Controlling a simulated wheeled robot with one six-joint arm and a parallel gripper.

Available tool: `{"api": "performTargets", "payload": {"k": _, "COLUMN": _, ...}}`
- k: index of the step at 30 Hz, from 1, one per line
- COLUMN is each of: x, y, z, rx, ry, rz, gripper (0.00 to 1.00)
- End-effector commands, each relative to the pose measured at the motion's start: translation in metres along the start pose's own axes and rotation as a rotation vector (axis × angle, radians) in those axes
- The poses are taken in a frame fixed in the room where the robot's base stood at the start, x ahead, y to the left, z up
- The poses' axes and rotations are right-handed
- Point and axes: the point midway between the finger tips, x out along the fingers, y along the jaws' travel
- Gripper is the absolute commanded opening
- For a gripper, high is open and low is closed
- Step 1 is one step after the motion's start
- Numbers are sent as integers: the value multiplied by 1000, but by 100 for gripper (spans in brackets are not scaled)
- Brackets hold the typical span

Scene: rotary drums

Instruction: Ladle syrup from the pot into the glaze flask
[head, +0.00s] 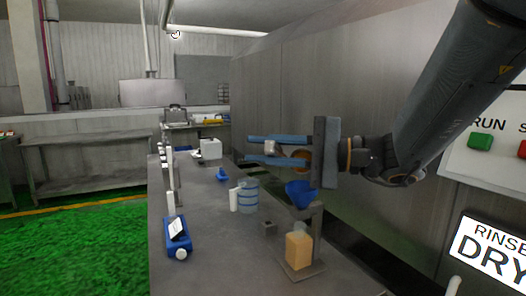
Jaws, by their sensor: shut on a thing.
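My gripper (268,151) is at right of centre, with its two blue fingers pointing left. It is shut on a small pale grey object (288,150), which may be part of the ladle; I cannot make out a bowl. A blue funnel (300,191) is on a stand below and right of the fingertips. A small greyish vessel (302,228) under it may be the glaze flask. A clear container with blue bands (248,197) stands on the bench left of the funnel; I cannot tell if it is the pot. An orange round shape (302,161) shows partly behind the gripper.
The grey bench (205,245) runs away from me. A tan block (299,251) sits at the stand's foot. A blue device (179,235) is on the left edge, with thin white posts behind it. A white box (210,148) is farther back. A metal wall rises at right.

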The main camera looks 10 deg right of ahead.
Motion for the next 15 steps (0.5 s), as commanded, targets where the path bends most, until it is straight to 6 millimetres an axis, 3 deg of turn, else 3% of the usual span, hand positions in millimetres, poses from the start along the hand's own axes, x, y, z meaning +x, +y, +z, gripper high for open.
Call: {"api": "performTargets", "payload": {"k": 15, "x": 0, "y": 22, "z": -1, "rx": -89, "ry": 0, "rz": -2, "gripper": 0}}
